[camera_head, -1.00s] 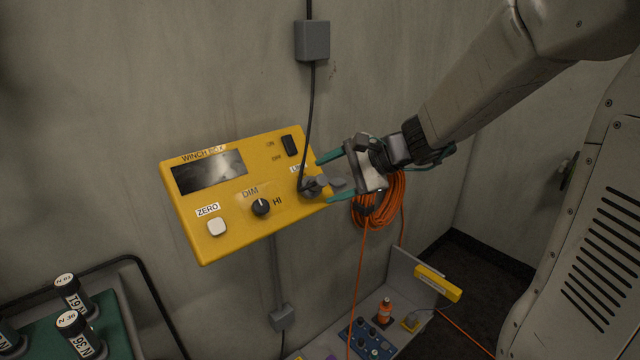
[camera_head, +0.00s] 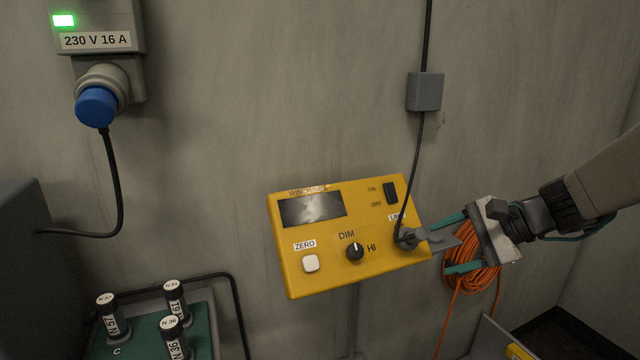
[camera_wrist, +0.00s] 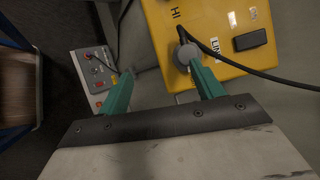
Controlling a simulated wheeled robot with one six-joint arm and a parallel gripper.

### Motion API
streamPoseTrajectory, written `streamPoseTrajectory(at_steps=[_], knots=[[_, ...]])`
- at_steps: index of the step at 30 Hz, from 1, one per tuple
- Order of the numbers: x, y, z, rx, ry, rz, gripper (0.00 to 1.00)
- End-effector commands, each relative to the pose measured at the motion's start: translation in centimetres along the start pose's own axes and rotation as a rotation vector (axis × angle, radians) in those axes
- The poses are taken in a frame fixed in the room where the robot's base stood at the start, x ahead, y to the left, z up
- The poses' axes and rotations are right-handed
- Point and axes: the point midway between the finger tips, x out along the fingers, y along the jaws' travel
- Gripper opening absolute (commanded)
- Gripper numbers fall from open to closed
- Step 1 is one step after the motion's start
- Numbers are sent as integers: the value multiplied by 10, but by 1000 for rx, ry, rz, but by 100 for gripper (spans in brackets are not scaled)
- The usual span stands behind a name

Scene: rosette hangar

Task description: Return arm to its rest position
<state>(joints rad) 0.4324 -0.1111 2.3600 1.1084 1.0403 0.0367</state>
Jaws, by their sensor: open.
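My gripper (camera_head: 455,252) is open, with two teal fingers, just right of the yellow winch box (camera_head: 296,262) on the wall. A grey plug with a black cable (camera_head: 413,165) sits in the box's line socket at its right side. The plug's grey tail reaches toward the space between my fingers in the head view; I cannot tell whether a finger touches it. In the wrist view, the plug (camera_wrist: 186,52) is near the tip of the right finger, and the winch box (camera_wrist: 222,30) fills the upper right. Nothing is gripped.
A coil of orange cable (camera_head: 483,262) hangs behind my gripper. A grey junction box (camera_head: 425,92) is above. A blue plug (camera_head: 96,106) sits in a wall socket at upper left. Several black labelled cylinders (camera_head: 172,335) stand on a green tray at lower left.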

Motion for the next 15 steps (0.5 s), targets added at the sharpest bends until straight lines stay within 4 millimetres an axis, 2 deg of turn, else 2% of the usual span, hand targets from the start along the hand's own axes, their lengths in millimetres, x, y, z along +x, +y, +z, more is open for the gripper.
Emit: streamPoseTrajectory(at_steps=[5, 9, 12, 15], knots=[[-15, 64, 54, -287, -57, 310, 66], [-46, 117, 94, -595, -71, 603, 66], [-71, 143, 109, -787, -48, 770, 66], [-92, 156, 118, -937, -7, 877, 66]])
